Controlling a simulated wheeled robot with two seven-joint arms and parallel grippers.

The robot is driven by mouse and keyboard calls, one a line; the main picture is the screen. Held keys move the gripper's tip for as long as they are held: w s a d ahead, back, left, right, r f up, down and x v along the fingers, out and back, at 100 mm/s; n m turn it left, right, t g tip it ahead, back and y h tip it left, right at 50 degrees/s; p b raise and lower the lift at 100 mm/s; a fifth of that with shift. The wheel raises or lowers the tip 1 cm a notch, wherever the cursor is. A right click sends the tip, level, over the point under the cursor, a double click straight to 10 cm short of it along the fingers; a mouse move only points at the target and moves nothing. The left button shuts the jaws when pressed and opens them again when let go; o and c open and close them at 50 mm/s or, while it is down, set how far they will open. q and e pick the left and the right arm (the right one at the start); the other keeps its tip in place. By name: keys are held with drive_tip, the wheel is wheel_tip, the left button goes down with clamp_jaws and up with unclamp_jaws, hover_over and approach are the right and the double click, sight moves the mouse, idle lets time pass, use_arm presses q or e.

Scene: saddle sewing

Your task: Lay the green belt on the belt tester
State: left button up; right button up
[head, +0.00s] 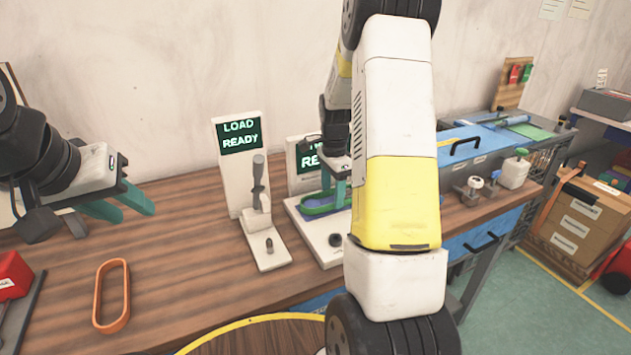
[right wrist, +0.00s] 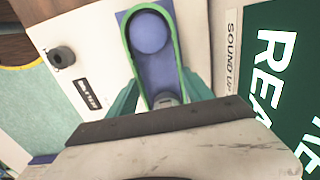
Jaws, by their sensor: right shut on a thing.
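The belt tester (head: 300,218) is a white stand with a flat base and a screen, partly hidden behind my right arm. The green belt (head: 313,211) is a loop at its blue bed, and in the right wrist view the belt (right wrist: 128,58) runs around the blue bed (right wrist: 160,68) and its round blue pulley. My right gripper (head: 338,182) is over the bed, its teal fingers (right wrist: 160,95) on either side of the belt's near end, shut on it. I cannot tell whether the belt touches the bed. My left gripper (head: 108,208) is open and empty above the table's left side.
A second white stand (head: 237,180) with a "LOAD READY" screen and a grey lever stands left of the tester. An orange belt (head: 97,305) lies on the wooden table (head: 185,255). Small weights (head: 475,183) and a white bottle (head: 514,172) stand right. The table's left middle is clear.

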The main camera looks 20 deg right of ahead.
drive_tip(key=shift+f, duration=0.4)
drive_tip(key=o, duration=1.5)
drive_tip(key=shift+r, duration=0.15)
wheel_tip(320, 180, up, 8)
drive_tip(key=shift+f, duration=0.2)
